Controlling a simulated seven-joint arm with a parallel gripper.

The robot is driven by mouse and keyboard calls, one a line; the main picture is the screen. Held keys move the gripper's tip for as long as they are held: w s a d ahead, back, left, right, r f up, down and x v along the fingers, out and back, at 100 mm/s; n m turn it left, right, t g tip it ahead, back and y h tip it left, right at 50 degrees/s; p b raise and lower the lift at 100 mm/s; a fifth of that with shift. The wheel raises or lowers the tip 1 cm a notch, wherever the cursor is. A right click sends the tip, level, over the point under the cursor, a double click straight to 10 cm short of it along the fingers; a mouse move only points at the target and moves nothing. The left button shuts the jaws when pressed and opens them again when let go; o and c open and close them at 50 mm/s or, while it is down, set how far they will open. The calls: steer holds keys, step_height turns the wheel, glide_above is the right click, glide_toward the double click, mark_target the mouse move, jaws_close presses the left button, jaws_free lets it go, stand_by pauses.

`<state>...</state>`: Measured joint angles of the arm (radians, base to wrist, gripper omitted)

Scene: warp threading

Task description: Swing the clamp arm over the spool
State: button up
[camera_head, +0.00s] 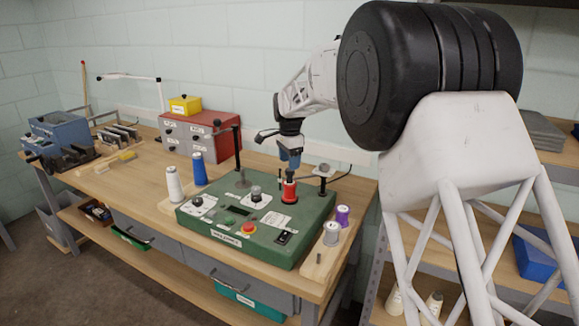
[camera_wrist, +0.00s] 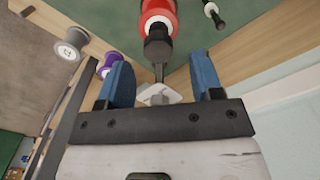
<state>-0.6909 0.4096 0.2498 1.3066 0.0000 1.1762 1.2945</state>
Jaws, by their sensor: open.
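A red spool (camera_head: 289,190) stands upright on the right part of the green machine (camera_head: 252,252). Its red and white body also shows at the top of the wrist view (camera_wrist: 160,14), with a dark cylinder (camera_wrist: 157,46) and a thin metal rod below it. My gripper (camera_head: 290,163) is just above the spool, pointing down. In the wrist view its blue fingers (camera_wrist: 160,82) are spread apart; the rod shows in the gap, but I cannot tell whether it is between them. A dark post with a bar and a round disc (camera_head: 323,170), perhaps the clamp arm, stands right of the spool.
A tall dark post (camera_head: 237,148) rises from the machine's back left. White (camera_head: 174,184) and blue (camera_head: 199,168) spools stand left of it. Purple (camera_head: 343,215) and grey (camera_head: 331,233) spools stand at its right. A red-topped box (camera_head: 195,135) is behind.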

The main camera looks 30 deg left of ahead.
steer(key=shift+r, duration=2.4)
